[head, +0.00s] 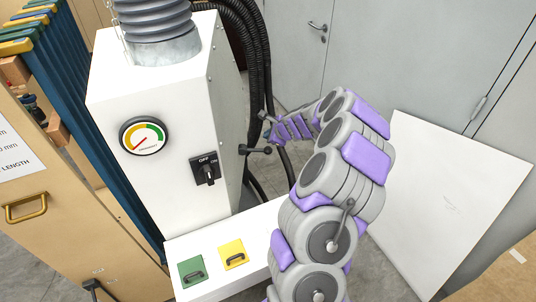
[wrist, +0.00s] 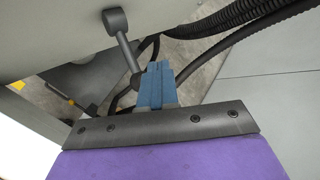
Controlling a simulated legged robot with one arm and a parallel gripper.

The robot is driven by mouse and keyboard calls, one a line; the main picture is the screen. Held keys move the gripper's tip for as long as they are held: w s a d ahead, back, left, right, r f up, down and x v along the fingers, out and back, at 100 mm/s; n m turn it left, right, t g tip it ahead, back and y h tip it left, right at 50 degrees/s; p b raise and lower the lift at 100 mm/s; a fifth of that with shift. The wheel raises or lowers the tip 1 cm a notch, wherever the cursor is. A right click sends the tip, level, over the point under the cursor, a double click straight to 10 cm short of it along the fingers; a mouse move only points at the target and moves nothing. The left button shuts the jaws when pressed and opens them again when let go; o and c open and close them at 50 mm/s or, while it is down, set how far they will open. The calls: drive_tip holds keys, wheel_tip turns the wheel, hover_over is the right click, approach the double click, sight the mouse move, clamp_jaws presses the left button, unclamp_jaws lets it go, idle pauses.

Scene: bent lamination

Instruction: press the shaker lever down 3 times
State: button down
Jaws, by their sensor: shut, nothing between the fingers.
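The shaker lever (head: 256,150) is a short dark grey rod with thickened ends. It sticks out from the right side of the white cabinet (head: 160,130) in the head view. In the wrist view the lever (wrist: 124,47) runs from upper left down toward the blue fingertips. My gripper (head: 268,132) is just above and right of the lever in the head view, small and partly hidden by its own dark parts. In the wrist view my gripper (wrist: 157,72) is shut and empty, its tips beside the lever's lower rounded end. I cannot tell whether they touch.
Black hoses (head: 262,60) hang behind the lever and also cross the wrist view (wrist: 245,35). The cabinet front has a gauge (head: 144,137) and an on/off switch (head: 206,171). A white panel (head: 455,200) leans at right. Green (head: 192,270) and yellow (head: 233,253) handled plates lie in front.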

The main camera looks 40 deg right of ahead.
sight(269, 149)
drive_tip(key=shift+f+b, duration=0.4)
drive_tip(key=shift+f, duration=1.1)
drive_tip(key=shift+f, duration=0.15)
idle(0.8)
drive_tip(key=shift+f, duration=0.2)
drive_tip(key=shift+f+b, duration=0.85)
drive_tip(key=shift+f, duration=1.15)
idle(2.0)
drive_tip(key=shift+r, duration=0.1)
idle(0.5)
drive_tip(key=shift+r+p, duration=2.35)
drive_tip(key=shift+p, duration=0.1)
